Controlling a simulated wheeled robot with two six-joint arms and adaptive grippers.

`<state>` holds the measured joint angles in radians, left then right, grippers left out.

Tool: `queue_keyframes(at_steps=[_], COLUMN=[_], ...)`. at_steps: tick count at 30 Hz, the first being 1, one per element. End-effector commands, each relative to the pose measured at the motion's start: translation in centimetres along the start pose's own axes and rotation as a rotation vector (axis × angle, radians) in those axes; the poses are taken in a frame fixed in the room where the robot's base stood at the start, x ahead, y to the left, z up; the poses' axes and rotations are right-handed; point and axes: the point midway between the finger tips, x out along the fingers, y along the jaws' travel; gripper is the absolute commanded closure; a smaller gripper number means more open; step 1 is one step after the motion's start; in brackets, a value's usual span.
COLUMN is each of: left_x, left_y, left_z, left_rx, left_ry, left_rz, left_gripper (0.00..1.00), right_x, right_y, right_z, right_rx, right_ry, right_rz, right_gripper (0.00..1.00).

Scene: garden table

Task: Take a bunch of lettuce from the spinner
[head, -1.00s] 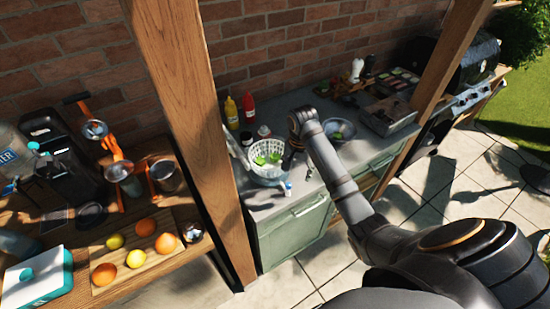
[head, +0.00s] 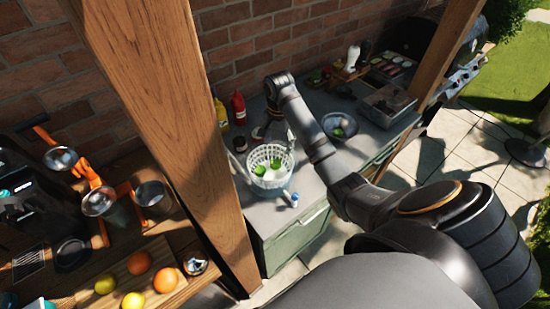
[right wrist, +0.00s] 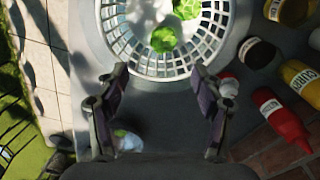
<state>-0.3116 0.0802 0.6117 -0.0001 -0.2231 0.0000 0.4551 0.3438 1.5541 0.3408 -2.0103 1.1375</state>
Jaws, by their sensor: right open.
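The spinner (head: 247,163) is a white slotted basket in a clear bowl on the grey counter. Green lettuce bunches (head: 275,164) lie inside it. My right gripper (head: 264,128) hangs from the wrist just behind the spinner and is partly hidden in the head view. In the right wrist view my open right gripper (right wrist: 160,72) has its fingers spread, with nothing held between them. The spinner's basket (right wrist: 198,45) lies ahead of the fingertips, with lettuce (right wrist: 163,39) inside. I cannot tell the height gap. My left gripper is not in view.
Ketchup (head: 238,108) and mustard (head: 220,113) bottles stand behind the spinner. A small blue-capped bottle (head: 291,198) is in front. A metal bowl (head: 340,135) stands to the right. A wooden post (head: 165,120) rises to the left.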

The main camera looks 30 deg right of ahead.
Motion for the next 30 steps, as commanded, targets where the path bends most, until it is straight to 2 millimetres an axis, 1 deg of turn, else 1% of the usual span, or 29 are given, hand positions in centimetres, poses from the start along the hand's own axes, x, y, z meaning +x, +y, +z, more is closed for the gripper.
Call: queue_keyframes(at_steps=[1,3,5,8,11,13,15,17,18,20,22,24,28,30], left_x=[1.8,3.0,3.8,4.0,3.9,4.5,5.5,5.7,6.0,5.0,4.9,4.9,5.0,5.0], left_y=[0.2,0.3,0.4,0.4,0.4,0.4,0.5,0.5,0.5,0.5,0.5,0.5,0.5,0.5], left_z=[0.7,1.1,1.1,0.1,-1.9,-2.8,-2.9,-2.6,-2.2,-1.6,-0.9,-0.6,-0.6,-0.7], left_rx=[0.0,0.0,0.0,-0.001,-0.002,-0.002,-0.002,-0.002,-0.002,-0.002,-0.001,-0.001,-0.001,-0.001], left_ry=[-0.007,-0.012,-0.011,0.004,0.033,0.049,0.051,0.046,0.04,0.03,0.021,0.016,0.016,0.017], left_rz=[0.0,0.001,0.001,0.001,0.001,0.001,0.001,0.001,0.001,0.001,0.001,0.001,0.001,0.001], left_gripper=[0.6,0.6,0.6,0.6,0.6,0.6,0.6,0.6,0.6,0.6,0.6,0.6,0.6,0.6], right_x=[1.8,3.1,3.9,4.1,4.0,4.7,5.9,6.7,7.4,7.8,8.7,9.0,9.0,9.0], right_y=[0.0,0.0,0.0,0.0,0.0,0.0,-0.1,-0.1,-0.1,0.0,-0.1,-0.1,-0.1,-0.1], right_z=[0.0,0.1,0.1,0.1,0.1,0.3,0.5,0.8,1.0,0.9,0.9,0.9,0.9,0.9], right_rx=[0.0,0.0,0.0,0.0,0.0,-0.001,-0.001,-0.001,-0.001,0.001,-0.001,-0.001,-0.001,-0.001], right_ry=[-0.001,-0.001,0.0,0.0,0.0,-0.001,-0.002,-0.003,-0.003,-0.003,-0.002,-0.001,-0.001,0.0], right_rz=[0.0,0.0,0.0,-0.001,0.0,0.0,-0.001,0.0,0.001,0.003,0.001,0.001,0.0,0.0], right_gripper=[0.32,0.32,0.32,0.32,0.32,0.32,0.32,0.32,0.32,0.32,0.32,0.32,0.32,0.42])
